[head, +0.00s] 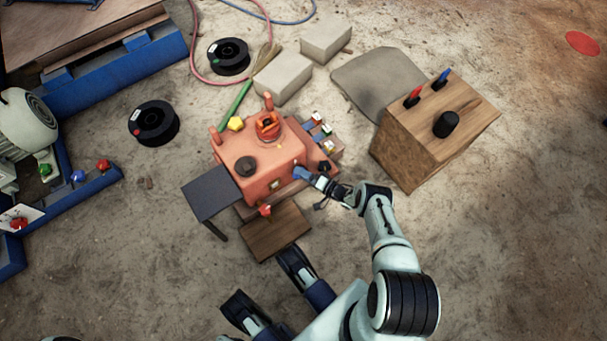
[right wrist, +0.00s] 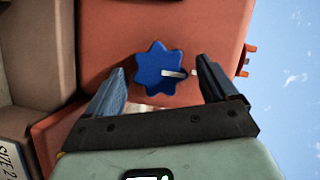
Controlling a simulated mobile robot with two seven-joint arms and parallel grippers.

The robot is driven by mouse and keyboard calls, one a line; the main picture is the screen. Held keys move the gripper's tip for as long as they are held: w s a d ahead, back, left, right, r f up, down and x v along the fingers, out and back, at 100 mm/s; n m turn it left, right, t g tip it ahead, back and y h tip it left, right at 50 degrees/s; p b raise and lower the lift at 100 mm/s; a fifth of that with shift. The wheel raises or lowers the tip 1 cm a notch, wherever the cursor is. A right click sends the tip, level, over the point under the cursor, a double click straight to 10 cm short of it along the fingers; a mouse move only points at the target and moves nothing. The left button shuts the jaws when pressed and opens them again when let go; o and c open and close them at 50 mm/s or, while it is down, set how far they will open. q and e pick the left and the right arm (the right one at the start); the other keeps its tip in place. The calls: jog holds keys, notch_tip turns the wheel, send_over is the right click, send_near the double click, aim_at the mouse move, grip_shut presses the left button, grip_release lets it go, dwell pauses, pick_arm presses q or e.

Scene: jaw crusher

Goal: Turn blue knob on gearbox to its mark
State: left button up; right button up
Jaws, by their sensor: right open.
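The orange gearbox (head: 262,165) stands in the middle of the head view. My right gripper (right wrist: 158,78) is open, one finger on each side of the knob with gaps visible. In the head view, the right gripper (head: 302,174) is at the gearbox's right side and largely hides the knob.
A wooden box (head: 422,140) with a black knob stands to the right. Pale blocks (head: 283,77) and black spools (head: 153,123) lie behind and left. A dark side table (head: 212,193) adjoins the gearbox's left. Floor at lower right is clear.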

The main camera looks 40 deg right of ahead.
pick_arm(q)
jog(key=w+r+t+p, duration=0.2)
jog(key=w+r, duration=0.1)
jog(key=w, duration=0.3)
jog(key=shift+d+r+p, duration=0.15)
jog(key=shift+d+p, duration=0.25)
pick_arm(e)
jog(key=v, duration=1.3)
